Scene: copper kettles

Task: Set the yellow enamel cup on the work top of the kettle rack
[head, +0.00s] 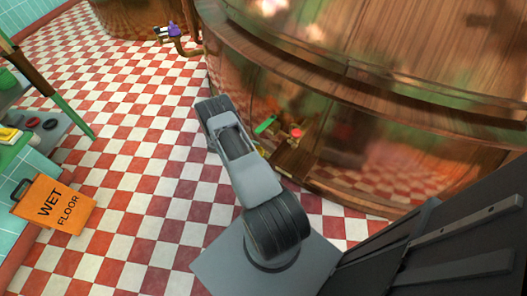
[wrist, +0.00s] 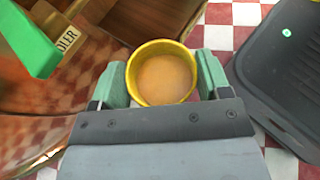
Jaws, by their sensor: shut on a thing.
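The yellow enamel cup (wrist: 137,67) sits between the green fingers of my gripper (wrist: 162,78) in the wrist view. My gripper is shut on it, one finger on each side. I look down into its round mouth, and the inside is orange-tan. In the head view my arm hides the gripper and most of the cup; a sliver of yellow shows beside the arm. No rack work top can be made out for certain.
A large copper kettle (head: 380,165) with wooden bands fills the right, close to my arm. An orange wet floor sign (head: 55,204) stands at the lower left. The checkered floor (head: 140,140) between is clear. A green block (wrist: 30,38) is near the gripper in the wrist view.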

